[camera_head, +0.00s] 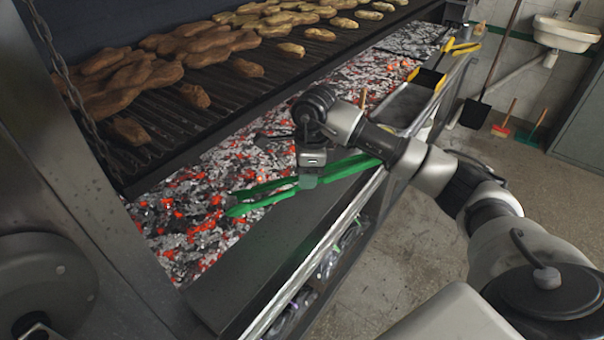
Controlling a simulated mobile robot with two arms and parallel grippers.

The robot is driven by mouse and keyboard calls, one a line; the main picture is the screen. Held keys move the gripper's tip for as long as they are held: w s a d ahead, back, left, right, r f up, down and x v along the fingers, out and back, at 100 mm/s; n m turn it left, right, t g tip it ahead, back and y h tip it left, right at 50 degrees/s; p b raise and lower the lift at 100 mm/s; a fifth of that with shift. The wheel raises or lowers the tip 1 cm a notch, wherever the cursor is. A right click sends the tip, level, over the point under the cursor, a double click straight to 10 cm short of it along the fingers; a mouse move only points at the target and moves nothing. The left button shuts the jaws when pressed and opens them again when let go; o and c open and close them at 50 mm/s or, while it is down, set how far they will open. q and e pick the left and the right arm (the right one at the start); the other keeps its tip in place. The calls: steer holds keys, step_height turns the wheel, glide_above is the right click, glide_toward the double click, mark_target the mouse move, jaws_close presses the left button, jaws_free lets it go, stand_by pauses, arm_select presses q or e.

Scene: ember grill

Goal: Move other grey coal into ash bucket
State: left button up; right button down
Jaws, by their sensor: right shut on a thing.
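My right gripper (309,180) is shut on a pair of green tongs (350,167) and holds them over the front edge of the coal bed. The tong tips (232,202) point left and lie over the glowing coals (190,205), a little apart. I cannot tell whether a coal is between them. Grey, ashy lumps are mixed among the red embers, and no single grey coal stands out. A grey metal container (402,106), perhaps the ash bucket, stands behind my right arm and is partly hidden. My left gripper is not in view.
A dark metal ledge (262,262) with a front rail runs along the coal bed. Yellow-handled tools (428,76) lie farther back. A shovel, brushes and a sink stand by the wall.

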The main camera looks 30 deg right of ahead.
mark_target(369, 162)
steer(key=s+d, duration=0.2)
steer(key=d, duration=0.2)
steer(key=s+d+r+b, duration=0.1)
steer(key=s+d, duration=0.1)
steer(key=d, duration=0.2)
steer(key=s+d+r+b, duration=0.1)
steer(key=s+d, duration=0.1)
steer(key=d, duration=0.2)
steer(key=shift+s+r, duration=0.1)
steer(key=shift+r, duration=0.15)
steer(key=shift+s+d+r, duration=0.15)
steer(key=shift+d, duration=0.1)
steer(key=shift+r, duration=0.15)
